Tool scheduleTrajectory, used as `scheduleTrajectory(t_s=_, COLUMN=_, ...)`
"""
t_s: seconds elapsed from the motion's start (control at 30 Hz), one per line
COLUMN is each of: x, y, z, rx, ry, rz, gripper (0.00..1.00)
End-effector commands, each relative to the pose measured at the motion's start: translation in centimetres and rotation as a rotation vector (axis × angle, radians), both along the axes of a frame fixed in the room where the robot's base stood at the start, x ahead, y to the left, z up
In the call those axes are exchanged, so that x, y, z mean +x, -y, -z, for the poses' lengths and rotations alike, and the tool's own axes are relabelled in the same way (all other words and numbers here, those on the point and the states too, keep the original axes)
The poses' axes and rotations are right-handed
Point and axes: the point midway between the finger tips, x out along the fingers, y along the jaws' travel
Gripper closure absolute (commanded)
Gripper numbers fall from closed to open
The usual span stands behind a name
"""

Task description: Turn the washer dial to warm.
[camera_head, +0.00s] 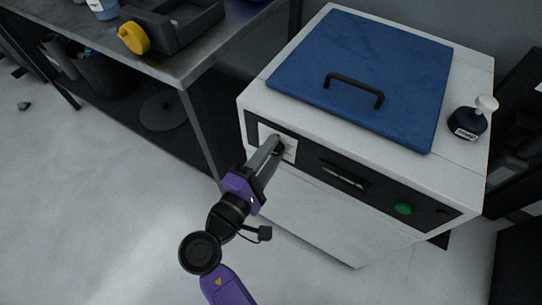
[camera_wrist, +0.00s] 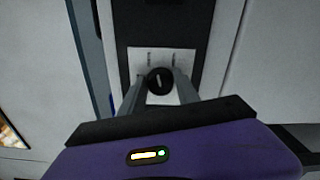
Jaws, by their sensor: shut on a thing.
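The washer (camera_head: 330,215) is a white box with a blue lid and a dark front panel. Its dial (camera_wrist: 159,81) is a round black knob with a light pointer line, set on a white plate (camera_wrist: 142,58) with small marks too blurred to read. In the wrist view my gripper (camera_wrist: 160,84) has one finger on each side of the dial and is shut on it. In the head view my gripper (camera_head: 277,146) reaches the white plate (camera_head: 291,151) at the panel's left end, and the fingers mostly hide the dial.
The panel also has a slot handle (camera_head: 344,175), a green button (camera_head: 403,208) and a small red one (camera_head: 442,214). A dark, white-topped object (camera_head: 468,122) stands on the washer's right. A metal table (camera_head: 185,65) stands close on the left. Floor in front is clear.

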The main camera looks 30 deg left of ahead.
Motion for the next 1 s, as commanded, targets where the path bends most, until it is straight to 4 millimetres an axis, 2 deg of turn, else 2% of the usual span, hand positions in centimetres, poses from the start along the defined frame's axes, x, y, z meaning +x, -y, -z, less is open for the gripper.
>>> scheduleTrajectory(t_s=0.03, x=0.02, y=0.11, z=0.45, rx=0.044, ry=0.002, rz=0.003, gripper=1.00)
scheduleTrajectory(t_s=0.6, x=0.01, y=0.12, z=0.71, rx=0.554, ry=0.022, rz=0.003, gripper=1.00)
scheduleTrajectory(t_s=1.0, x=-0.02, y=0.01, z=0.56, rx=0.748, ry=0.028, rz=0.002, gripper=1.00)
